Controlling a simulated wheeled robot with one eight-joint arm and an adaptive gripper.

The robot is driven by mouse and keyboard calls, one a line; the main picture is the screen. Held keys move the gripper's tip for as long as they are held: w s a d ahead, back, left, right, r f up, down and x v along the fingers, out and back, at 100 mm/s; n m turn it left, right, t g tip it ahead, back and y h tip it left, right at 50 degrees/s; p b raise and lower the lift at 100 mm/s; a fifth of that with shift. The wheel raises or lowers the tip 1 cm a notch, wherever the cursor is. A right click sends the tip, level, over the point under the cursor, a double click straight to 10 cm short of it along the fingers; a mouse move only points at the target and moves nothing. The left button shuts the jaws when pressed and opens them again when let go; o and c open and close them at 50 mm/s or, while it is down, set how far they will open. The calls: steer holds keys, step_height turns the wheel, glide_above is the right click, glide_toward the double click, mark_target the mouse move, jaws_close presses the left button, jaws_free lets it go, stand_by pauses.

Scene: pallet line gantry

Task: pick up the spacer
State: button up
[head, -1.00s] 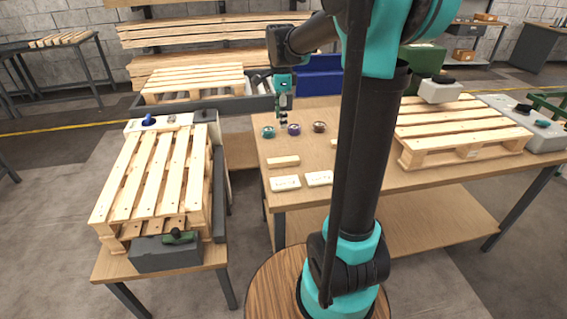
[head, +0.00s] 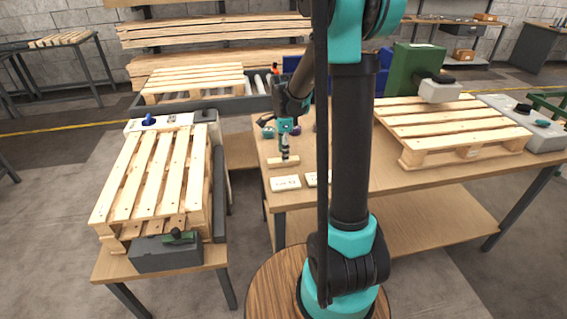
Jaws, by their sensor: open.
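A small pale wooden block, which looks like the spacer (head: 274,163), lies flat near the left end of the wooden workbench (head: 262,147). My gripper (head: 285,157) points down right over the middle of this block, with its fingertips at or just above it. The jaws are open. The gripper covers part of the block, and I cannot tell whether the fingers touch it.
Two white labelled plates (head: 285,183) lie in front of the block. Small round coloured parts (head: 268,132) lie behind it, partly hidden by my arm. A pallet (head: 455,125) rests on the bench at right. Another pallet (head: 160,175) stands left across a gap.

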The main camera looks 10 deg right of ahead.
steer(key=shift+f, duration=1.3)
steer(key=shift+c, duration=0.5)
jaws_close()
steer(key=shift+r, duration=0.1)
